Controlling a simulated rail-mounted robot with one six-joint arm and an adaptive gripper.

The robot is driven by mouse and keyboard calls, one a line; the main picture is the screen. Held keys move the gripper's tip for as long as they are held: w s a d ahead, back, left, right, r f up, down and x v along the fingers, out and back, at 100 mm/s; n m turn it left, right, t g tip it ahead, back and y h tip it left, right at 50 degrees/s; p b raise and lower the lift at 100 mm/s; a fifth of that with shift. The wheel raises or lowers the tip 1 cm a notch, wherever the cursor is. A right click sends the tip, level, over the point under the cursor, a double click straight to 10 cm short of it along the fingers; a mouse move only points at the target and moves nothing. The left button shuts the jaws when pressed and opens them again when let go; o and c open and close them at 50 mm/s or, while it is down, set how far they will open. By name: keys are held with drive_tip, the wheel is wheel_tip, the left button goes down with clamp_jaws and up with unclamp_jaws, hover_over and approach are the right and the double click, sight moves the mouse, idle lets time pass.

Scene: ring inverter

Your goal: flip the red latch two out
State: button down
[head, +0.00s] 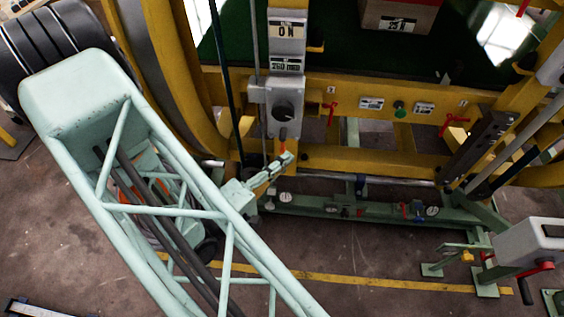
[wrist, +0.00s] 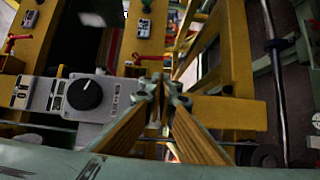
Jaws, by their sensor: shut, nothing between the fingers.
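The red latch by the "2" label (head: 331,108) is on the yellow crossbar, right of the grey knob box. In the wrist view this red latch (wrist: 148,59) shows just above the fingertips, its lower part partly hidden by them. My gripper (head: 288,157) is shut and empty, below and left of the latch in the head view, apart from it. In the wrist view my gripper's fingertips (wrist: 160,88) meet near the middle. Another red latch (head: 453,122), by the "1" label, is farther right on the crossbar.
The grey box with a black knob (head: 284,110) stands close above my gripper; it also shows in the wrist view (wrist: 85,95). A small red piece (head: 283,133) is under it. A green button (head: 399,108) and placards are between the latches. Yellow frame posts surround the area.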

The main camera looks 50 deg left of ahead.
drive_tip(key=w+a+b, duration=0.1)
drive_tip(key=w+b, duration=0.1)
drive_tip(key=w, duration=1.5)
drive_tip(key=shift+w+a+f, duration=0.15)
drive_tip(key=shift+w+a, duration=0.05)
drive_tip(key=shift+a, duration=0.1)
idle(0.6)
